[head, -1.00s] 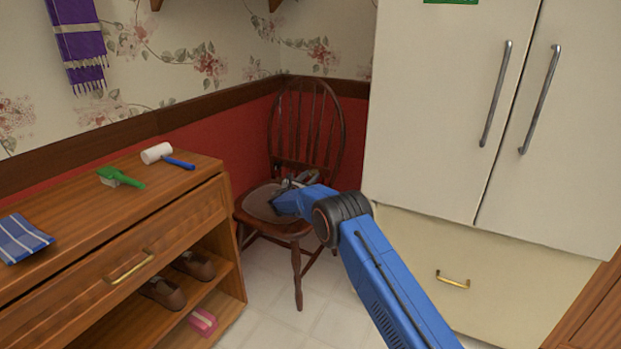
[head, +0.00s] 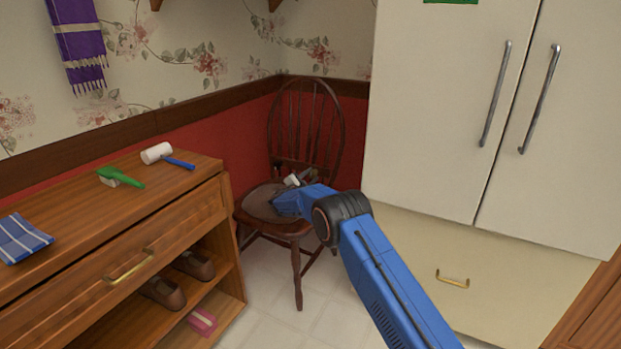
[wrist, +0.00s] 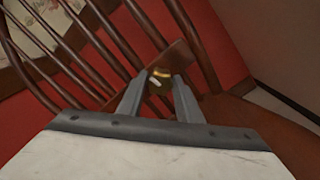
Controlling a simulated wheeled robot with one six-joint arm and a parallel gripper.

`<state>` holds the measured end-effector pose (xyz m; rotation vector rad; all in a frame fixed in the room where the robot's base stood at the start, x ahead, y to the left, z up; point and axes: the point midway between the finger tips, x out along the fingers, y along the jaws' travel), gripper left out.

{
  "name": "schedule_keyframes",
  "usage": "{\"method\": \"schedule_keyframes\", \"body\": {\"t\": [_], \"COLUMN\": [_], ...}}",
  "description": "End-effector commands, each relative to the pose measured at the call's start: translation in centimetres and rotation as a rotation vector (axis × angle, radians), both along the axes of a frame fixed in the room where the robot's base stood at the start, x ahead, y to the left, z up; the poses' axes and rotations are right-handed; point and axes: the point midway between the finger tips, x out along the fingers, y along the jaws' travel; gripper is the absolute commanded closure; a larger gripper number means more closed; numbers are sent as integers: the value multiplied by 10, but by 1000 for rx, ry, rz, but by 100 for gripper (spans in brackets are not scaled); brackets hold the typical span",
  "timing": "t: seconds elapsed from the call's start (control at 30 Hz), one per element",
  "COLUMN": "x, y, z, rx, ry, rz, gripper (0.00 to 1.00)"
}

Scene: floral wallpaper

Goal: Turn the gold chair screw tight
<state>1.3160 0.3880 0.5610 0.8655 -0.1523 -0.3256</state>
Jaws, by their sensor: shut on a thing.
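The dark wooden chair (head: 322,164) stands in the corner, with a spindle back and a round seat. In the wrist view a small gold screw (wrist: 160,74) shows between my fingertips, against a reddish-brown wooden piece (wrist: 165,55) by the chair's spindles. My gripper (wrist: 158,88) is shut on the gold screw. In the head view my gripper (head: 292,181) is over the seat near the chair back; the screw is too small to make out there.
A wooden shoe cabinet (head: 215,225) stands on the left with a white-headed mallet (head: 157,152), a green brush (head: 125,178) and a blue cloth (head: 18,240) on top. A cream wardrobe (head: 440,110) stands close on the right. Some tiled floor (head: 290,325) is clear in front.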

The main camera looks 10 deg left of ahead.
Motion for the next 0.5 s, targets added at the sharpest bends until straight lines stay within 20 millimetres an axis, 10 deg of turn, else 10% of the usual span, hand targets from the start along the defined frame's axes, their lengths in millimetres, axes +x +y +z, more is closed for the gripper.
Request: {"method": "schedule_keyframes", "body": {"t": [0.5], "x": [-1], "y": [-1], "z": [-2], "rx": [115], "ry": [-40], "rz": [-1], "gripper": [90]}}
